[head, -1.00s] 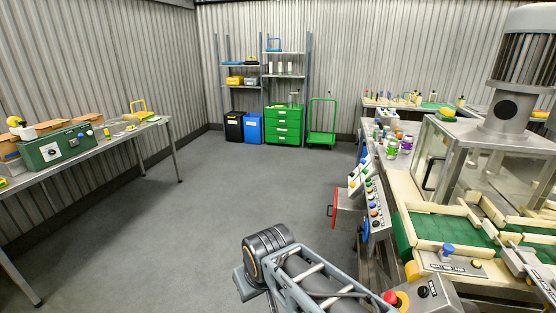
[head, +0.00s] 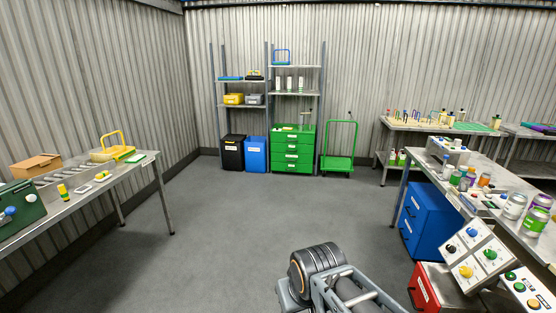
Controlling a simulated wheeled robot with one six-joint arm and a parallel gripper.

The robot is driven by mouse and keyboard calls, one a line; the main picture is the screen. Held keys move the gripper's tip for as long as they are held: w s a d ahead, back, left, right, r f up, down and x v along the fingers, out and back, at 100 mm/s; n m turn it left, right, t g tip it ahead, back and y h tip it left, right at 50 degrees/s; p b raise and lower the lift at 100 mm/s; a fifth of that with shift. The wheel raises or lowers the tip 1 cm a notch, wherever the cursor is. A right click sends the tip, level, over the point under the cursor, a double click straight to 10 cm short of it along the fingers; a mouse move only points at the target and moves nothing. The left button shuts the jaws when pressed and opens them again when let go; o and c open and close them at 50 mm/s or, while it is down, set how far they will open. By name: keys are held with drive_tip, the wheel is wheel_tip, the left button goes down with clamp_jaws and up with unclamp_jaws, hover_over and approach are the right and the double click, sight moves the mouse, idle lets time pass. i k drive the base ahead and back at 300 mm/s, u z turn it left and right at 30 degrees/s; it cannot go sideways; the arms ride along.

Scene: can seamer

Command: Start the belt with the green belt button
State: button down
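A tilted control panel (head: 474,257) at the lower right carries a blue, a black, a yellow and a green button (head: 490,254). A second panel (head: 526,291) at the bottom right corner carries another green button (head: 519,287) and an orange one, and the frame cuts it off. The labels are too small to read, so I cannot tell which green button is the belt button. The belt itself is out of view. Part of my arm shows at the bottom middle, left of the panels. My gripper's fingers are not in view.
A red cabinet (head: 424,288) and a blue drawer unit (head: 428,222) stand by the right bench (head: 455,178), which holds several cans. A left bench (head: 105,178), green drawers (head: 292,149) and a green trolley (head: 338,148) surround clear grey floor (head: 240,230).

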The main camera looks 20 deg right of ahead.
sight(519, 286)
drive_tip(key=z, duration=0.95)
drive_tip(key=i, duration=1.1)
drive_tip(key=z, duration=1.4)
drive_tip(key=i, duration=0.3)
drive_tip(key=z, duration=0.15)
